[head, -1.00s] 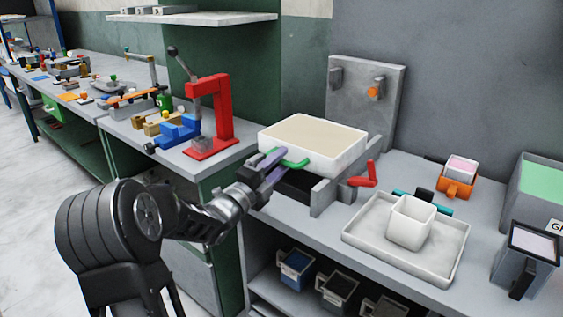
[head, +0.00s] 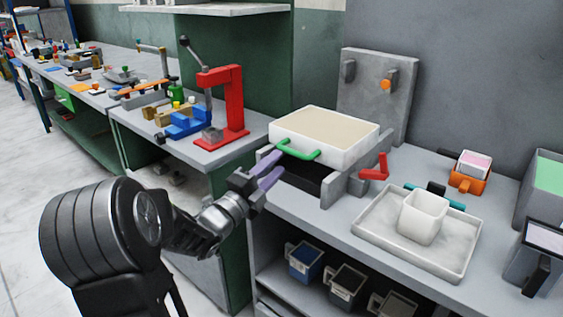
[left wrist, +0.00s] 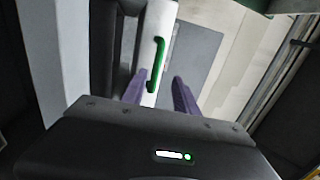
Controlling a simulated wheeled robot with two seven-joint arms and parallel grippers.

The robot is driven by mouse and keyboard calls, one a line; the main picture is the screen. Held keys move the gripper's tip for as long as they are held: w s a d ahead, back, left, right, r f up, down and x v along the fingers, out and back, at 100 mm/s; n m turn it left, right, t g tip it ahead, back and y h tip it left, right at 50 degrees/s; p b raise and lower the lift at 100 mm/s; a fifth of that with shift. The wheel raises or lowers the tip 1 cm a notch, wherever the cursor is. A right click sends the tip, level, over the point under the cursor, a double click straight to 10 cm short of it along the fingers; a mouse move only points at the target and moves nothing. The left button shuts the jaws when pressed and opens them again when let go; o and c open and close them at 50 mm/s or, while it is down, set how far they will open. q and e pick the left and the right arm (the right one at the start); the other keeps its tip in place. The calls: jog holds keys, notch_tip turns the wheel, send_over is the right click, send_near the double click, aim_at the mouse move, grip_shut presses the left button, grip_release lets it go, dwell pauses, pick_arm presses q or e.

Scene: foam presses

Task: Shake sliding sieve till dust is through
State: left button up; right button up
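The sliding sieve is a white box (head: 345,157) with a flat beige surface (head: 325,128) inside its rim; I cannot tell dust from mesh there. It sits on grey rails (head: 345,185) over a dark gap. Its green handle (head: 297,150) is on the front side and shows in the left wrist view (left wrist: 157,62). My left gripper (head: 280,164) has its purple fingers apart, just short of the handle and slightly below it. In the left wrist view, the handle lies ahead of the open fingertips (left wrist: 157,86), with nothing held. My right gripper is not visible.
A red lever (head: 374,172) stands right of the sieve. A pale tray (head: 455,262) with a white cup (head: 423,217) is further right. A red press (head: 235,105) stands on the left bench. A grey panel with an orange knob (head: 385,84) is behind.

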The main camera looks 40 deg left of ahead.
aim_at(292, 152)
pick_arm(q)
jog(key=d+n+y, duration=0.1)
jog(key=y, duration=0.1)
jog(key=d+n+g+y, duration=0.1)
jog(key=n+y, duration=0.1)
jog(key=d+n+g+y, duration=0.1)
jog(key=n+y, duration=0.1)
jog(key=shift+w+f+y, duration=0.1)
jog(key=shift+f+y, duration=0.2)
jog(key=shift+y, duration=0.1)
jog(key=shift+a, duration=0.1)
jog(key=x, duration=0.7)
jog(key=shift+w+a+p, duration=0.15)
jog(key=shift+w+p, duration=0.2)
jog(key=shift+p, duration=0.05)
jog(key=shift+c, duration=0.6)
grip_shut()
